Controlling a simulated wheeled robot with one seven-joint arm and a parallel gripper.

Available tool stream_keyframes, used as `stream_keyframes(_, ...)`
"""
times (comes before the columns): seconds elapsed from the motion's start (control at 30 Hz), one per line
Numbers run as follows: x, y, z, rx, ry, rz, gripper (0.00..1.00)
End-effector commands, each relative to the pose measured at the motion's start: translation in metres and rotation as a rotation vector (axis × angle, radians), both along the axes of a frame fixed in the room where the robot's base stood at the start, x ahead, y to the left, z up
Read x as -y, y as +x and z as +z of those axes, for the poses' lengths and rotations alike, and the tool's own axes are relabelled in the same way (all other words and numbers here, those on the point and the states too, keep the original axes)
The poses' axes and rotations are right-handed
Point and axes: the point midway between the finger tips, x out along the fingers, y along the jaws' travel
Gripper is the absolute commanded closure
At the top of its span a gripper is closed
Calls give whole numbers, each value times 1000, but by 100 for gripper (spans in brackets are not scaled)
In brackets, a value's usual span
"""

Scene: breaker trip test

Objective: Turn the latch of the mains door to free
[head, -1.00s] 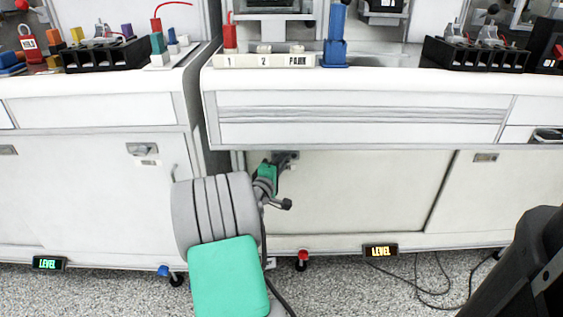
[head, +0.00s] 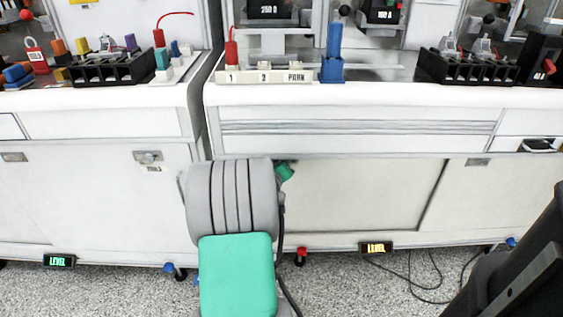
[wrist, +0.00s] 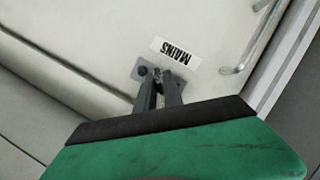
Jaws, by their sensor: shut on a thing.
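The mains door (head: 360,190) is a pale cabinet door under the right-hand bench. In the wrist view the same door (wrist: 75,40) fills most of the picture, with a "MAINS" label (wrist: 176,51) on it. The latch (wrist: 144,71) is a small grey piece beside that label. My gripper (wrist: 160,84) is shut on the latch, and its dark fingers cover much of it, so its exact angle is hard to read. In the head view my own arm hides the latch and the fingers.
A metal bar handle (wrist: 240,68) stands out near the door's edge in the wrist view. Amber (head: 376,248) and green (head: 59,261) "LEVEL" displays sit low on the benches. Black cables (head: 415,283) lie on the speckled floor. The bench top above carries blocks and breakers.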

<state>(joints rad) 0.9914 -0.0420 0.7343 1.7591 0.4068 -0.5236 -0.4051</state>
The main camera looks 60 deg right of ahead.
Motion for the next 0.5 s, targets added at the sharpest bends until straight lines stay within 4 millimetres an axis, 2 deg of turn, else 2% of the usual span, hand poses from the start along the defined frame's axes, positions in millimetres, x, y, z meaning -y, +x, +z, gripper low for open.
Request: stream_keyframes(0.5,2,-4,0,415,212,-4,100)
